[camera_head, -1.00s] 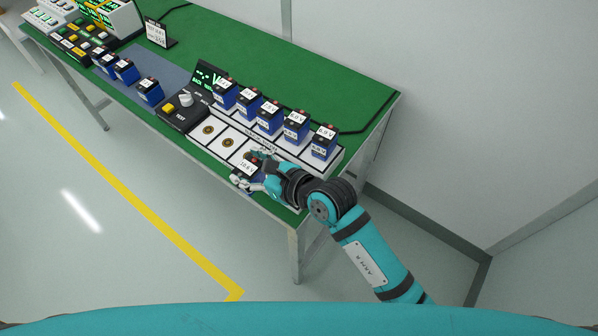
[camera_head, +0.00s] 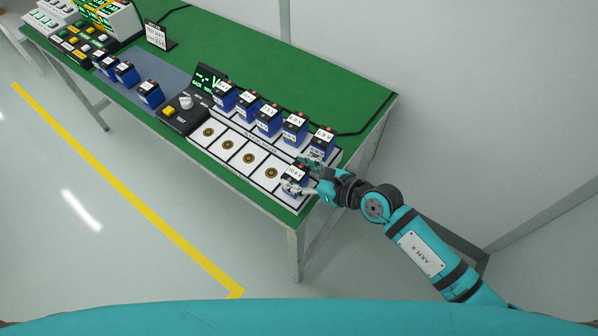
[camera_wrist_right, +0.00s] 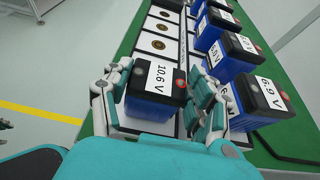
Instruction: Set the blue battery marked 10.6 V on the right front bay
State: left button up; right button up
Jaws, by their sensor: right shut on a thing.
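The blue battery marked 10.6 V (camera_wrist_right: 154,88) has a black top and a white label. My right gripper (camera_wrist_right: 162,100) is shut on it, one finger on each side. In the head view the battery (camera_head: 294,176) is at the right end of the front row of bays, over the right front bay, and upright. I cannot tell whether its base touches the bay, as its underside is hidden. In the head view my right gripper (camera_head: 300,178) reaches it from the right. The bay rack (camera_head: 239,144) is white with round brass contacts.
Several blue batteries (camera_head: 268,120) fill the back row, close behind the held one. The front bays left of it are bare. A black tester (camera_head: 186,112) with a yellow button stands left of the rack. More batteries (camera_head: 150,93) stand farther left. The table edge is close in front.

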jog(key=o, duration=1.5)
jog(key=shift+f, duration=0.1)
jog(key=shift+b+v, duration=0.85)
jog(key=shift+v, duration=5.25)
